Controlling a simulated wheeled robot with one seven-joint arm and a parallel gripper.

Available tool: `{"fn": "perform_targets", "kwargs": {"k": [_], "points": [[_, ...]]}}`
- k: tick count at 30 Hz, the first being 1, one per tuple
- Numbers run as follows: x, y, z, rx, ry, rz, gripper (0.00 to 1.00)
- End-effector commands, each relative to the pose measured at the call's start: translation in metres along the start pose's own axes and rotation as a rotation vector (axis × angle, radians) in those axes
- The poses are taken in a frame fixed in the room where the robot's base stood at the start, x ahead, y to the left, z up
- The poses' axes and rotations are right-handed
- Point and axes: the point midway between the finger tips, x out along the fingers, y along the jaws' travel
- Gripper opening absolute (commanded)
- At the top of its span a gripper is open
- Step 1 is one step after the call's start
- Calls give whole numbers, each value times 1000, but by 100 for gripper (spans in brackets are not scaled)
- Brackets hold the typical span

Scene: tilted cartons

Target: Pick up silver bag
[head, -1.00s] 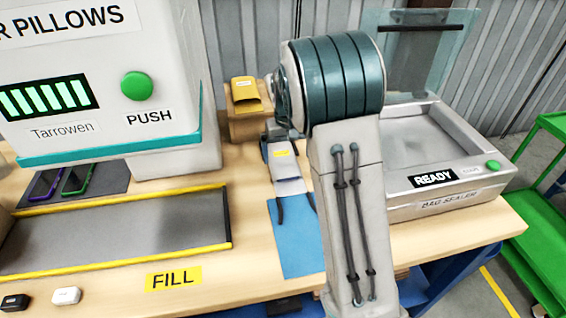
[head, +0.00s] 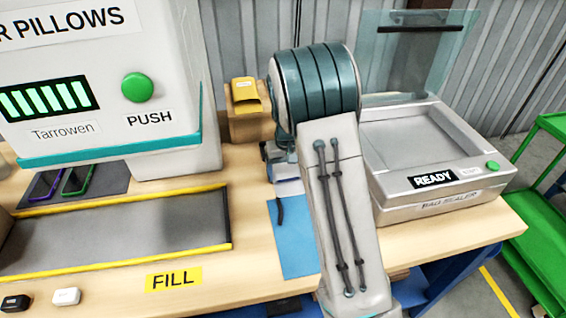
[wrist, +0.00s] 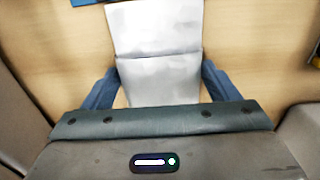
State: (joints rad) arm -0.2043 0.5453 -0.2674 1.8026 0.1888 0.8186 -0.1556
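The silver bag (wrist: 155,32) lies flat on the wooden table in the wrist view, with a crease across it. My gripper (wrist: 160,78) is open, with one dark blue finger on each side of the bag's near part. A little bare wood shows between the left finger and the bag. The bag's near end is hidden behind my gripper's body. In the head view only a small pale piece of the bag (head: 290,187) shows beside my arm, and my fingertips are hidden.
A blue mat (head: 290,245) lies in front of the bag. The pillow machine (head: 95,75) and a yellow-edged tray (head: 120,247) are to the left. The bag sealer (head: 440,200) stands close on the right. A yellow packet on a box (head: 245,125) is behind.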

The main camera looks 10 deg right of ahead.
Motion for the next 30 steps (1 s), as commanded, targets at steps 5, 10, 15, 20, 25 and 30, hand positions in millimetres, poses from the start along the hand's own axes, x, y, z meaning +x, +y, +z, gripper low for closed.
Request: {"fn": "perform_targets", "kwargs": {"k": [5, 10, 15, 20, 25, 30], "points": [[-1, 0, 0, 0, 1, 0, 60], [-1, 0, 0, 0, 1, 0, 60], [-10, 0, -1, 0, 3, -1, 60], [-28, 0, -1, -1, 4, -1, 60], [-46, 3, 6, 1, 2, -1, 60], [-58, 11, 25, 1, 3, -1, 60]]}}
